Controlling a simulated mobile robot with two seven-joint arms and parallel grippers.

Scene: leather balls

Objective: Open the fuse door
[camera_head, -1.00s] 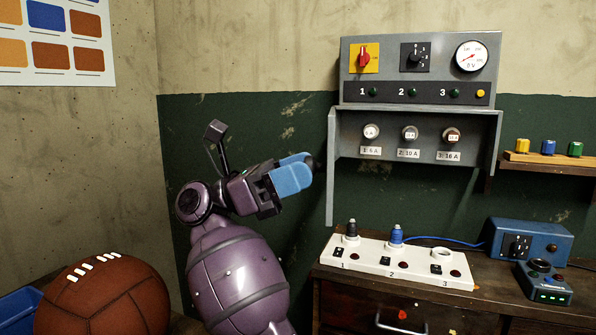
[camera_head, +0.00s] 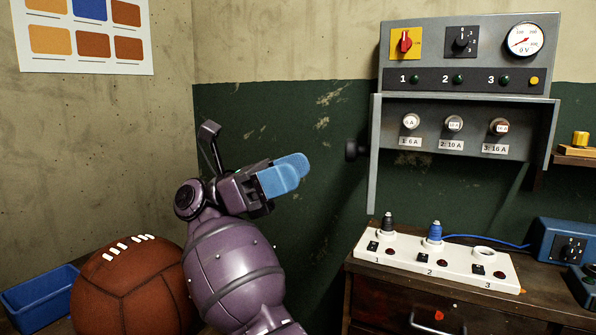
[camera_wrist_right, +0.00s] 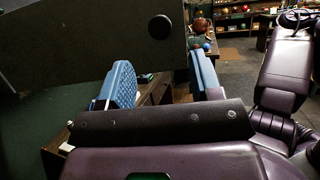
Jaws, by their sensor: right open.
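The grey fuse door (camera_head: 373,165) hangs at the left side of the fuse box (camera_head: 470,120). It stands swung out and shows nearly edge-on, with its black round knob (camera_head: 352,150) facing left. The compartment is uncovered, showing three round fuses (camera_head: 454,123) above labels. My right gripper (camera_head: 284,175), with blue fingers, is left of the knob and apart from it. In the right wrist view its fingers (camera_wrist_right: 165,85) are spread with nothing between them. There a dark panel (camera_wrist_right: 80,35) with a round knob (camera_wrist_right: 160,27) fills the upper left. My left gripper is not in view.
A white socket strip (camera_head: 435,262) with plugs stands on the wooden cabinet (camera_head: 400,300) below the fuse box. A blue device (camera_head: 562,240) is at the right. A brown leather ball (camera_head: 135,290) and a blue bin (camera_head: 35,300) are at lower left.

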